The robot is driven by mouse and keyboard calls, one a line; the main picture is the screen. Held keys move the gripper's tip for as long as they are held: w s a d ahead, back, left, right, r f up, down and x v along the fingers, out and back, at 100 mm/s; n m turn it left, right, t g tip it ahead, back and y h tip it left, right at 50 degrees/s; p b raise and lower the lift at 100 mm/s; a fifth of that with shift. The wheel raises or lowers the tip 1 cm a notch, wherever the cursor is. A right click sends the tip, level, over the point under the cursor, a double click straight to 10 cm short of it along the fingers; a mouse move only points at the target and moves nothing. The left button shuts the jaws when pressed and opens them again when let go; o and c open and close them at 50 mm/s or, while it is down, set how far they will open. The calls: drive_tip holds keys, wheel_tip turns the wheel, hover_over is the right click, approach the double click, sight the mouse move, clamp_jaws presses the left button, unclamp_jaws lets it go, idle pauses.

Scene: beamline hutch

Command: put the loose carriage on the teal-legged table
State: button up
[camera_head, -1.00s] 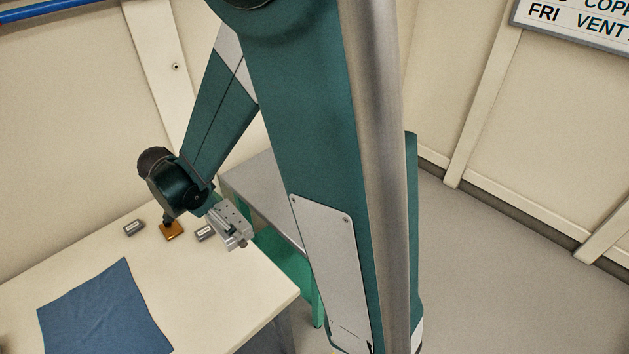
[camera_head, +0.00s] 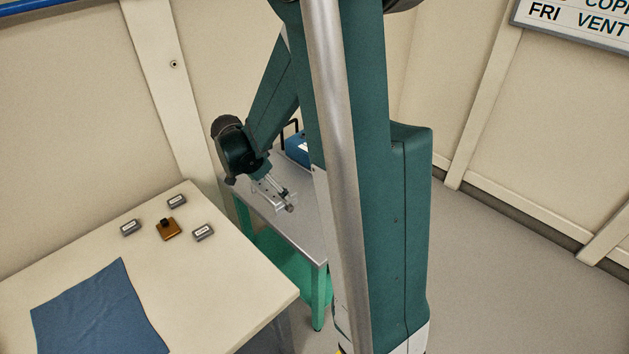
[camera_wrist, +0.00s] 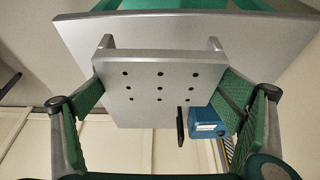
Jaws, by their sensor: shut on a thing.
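The loose carriage (camera_wrist: 160,75) is a grey metal block with a grid of small holes, seen in the wrist view between the green finger pads. My gripper (camera_wrist: 162,98) is shut on it from both sides. In the head view my gripper (camera_head: 270,186) holds the carriage (camera_head: 285,203) over the teal-legged table (camera_head: 300,226). This table has a grey top and green legs, and its top also shows behind the carriage in the wrist view (camera_wrist: 240,45). I cannot tell whether the carriage touches the top. My arm hides part of this table.
A blue box (camera_head: 298,149) stands at the teal-legged table's back, partly behind my arm. The cream table (camera_head: 235,275) at left bears a blue cloth (camera_head: 98,308), a brown block (camera_head: 168,230) and small grey blocks, including one at its right (camera_head: 203,232).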

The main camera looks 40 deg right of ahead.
drive_tip(key=s+d+f+b, duration=0.1)
drive_tip(key=s+d, duration=0.3)
drive_tip(key=d, duration=0.9)
drive_tip(key=s+d+f+b, duration=0.1)
drive_tip(key=s+d, duration=0.3)
drive_tip(key=d, duration=0.9)
drive_tip(key=shift+d+b, duration=0.25)
drive_tip(key=shift+b, duration=0.2)
drive_tip(key=shift+f, duration=0.1)
drive_tip(key=shift+f+b, duration=0.9)
drive_tip(key=shift+f, duration=2.15)
drive_tip(key=shift+f+b, duration=0.6)
drive_tip(key=shift+f, duration=1.3)
drive_tip(key=shift+f, duration=0.1)
